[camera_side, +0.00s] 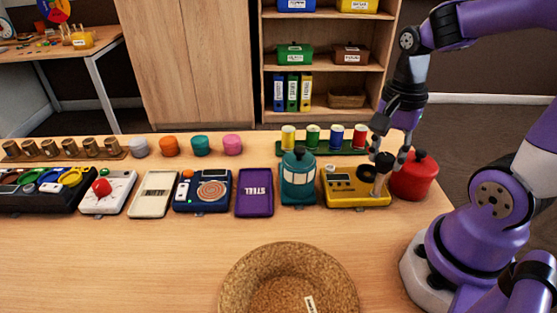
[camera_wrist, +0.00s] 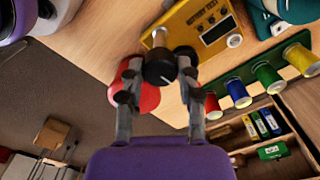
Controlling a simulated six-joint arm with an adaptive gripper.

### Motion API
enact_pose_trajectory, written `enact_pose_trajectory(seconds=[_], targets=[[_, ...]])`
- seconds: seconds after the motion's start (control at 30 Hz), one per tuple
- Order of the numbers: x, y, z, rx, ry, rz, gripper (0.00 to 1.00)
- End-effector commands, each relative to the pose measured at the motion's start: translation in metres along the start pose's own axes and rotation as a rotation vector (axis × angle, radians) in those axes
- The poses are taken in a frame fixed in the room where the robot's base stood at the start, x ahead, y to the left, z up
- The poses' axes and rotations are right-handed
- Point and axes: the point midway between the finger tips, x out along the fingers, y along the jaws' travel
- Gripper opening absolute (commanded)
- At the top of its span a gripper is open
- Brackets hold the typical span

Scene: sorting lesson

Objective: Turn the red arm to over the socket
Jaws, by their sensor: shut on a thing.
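The yellow battery tester (camera_side: 345,199) stands on the table at the right of the row of devices. Its yellow face with a dark display also shows in the wrist view (camera_wrist: 205,14). My gripper (camera_side: 388,160) is over the tester's right end, shut on a small dark-ended cylinder (camera_wrist: 159,70). The cylinder has a paler lower part and stands roughly upright, slightly tilted, close to the tester. I cannot tell whether it touches the tester. In the wrist view my gripper (camera_wrist: 159,62) has a finger on each side of it. I cannot make out a red arm or the socket.
A red lidded pot (camera_side: 415,178) stands close to the right of my gripper. A teal pot (camera_side: 298,180) is left of the tester. Several coloured spools stand on a green rack (camera_side: 338,152) behind. A woven basket (camera_side: 240,275) is in front; the front left table is clear.

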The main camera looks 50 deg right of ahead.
Motion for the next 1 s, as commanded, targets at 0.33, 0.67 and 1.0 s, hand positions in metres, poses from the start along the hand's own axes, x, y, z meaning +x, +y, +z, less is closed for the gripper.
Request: enact_pose_trajectory(seconds=[0.33,0.67,1.0], targets=[[0.001,0.0,0.001,-0.004,-0.002,0.002,0.69],[-0.003,0.0,0.0,-0.003,0.0,0.0,0.69],[-0.068,-0.001,0.0,-0.003,0.003,-0.006,0.69]])
